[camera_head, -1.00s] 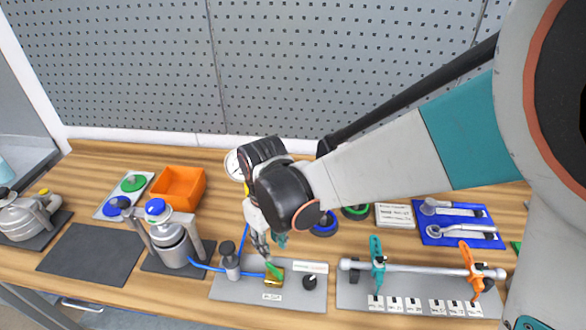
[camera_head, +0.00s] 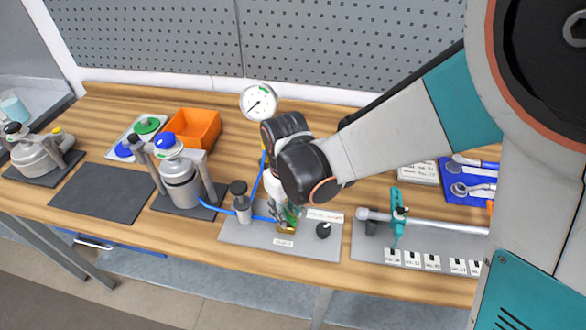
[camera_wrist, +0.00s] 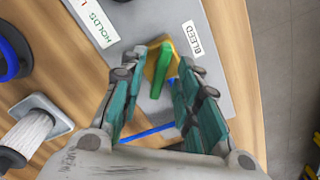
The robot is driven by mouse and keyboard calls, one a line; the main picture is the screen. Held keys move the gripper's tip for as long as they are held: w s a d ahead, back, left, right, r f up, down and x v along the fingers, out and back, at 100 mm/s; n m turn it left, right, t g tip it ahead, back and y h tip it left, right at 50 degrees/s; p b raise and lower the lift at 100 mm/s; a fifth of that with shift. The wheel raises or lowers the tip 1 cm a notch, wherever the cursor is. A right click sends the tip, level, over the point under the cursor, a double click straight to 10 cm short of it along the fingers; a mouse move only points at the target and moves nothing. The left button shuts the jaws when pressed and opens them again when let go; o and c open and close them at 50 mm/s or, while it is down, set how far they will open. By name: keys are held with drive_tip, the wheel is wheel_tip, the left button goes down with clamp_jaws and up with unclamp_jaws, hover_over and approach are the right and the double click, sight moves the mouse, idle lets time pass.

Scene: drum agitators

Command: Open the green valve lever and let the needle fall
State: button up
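The green valve lever (camera_wrist: 161,72) sits on a brass valve body (camera_wrist: 152,62) on a grey plate, beside a "BLEED" label. In the wrist view it lies between the fingertips of my gripper (camera_wrist: 156,80), with visible gaps on both sides. My gripper (camera_head: 288,215) is open and reaches down at the valve in the head view, where its fingers largely hide the lever. The brass body (camera_head: 287,229) shows just below them. The round white gauge (camera_head: 258,102) stands behind the gripper. Its dark needle appears to point lower left; the reading is too small to tell.
A black knob (camera_head: 323,230) is right of the valve, and a grey fitting with blue hose (camera_head: 240,205) is left. A silver canister (camera_head: 180,180) stands farther left. A rail with a teal lever (camera_head: 397,215) is on the right. An orange bin (camera_head: 192,128) sits behind.

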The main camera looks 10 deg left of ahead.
clamp_jaws()
drive_tip(key=shift+n+b, duration=0.6)
drive_tip(key=shift+n, duration=2.5)
unclamp_jaws()
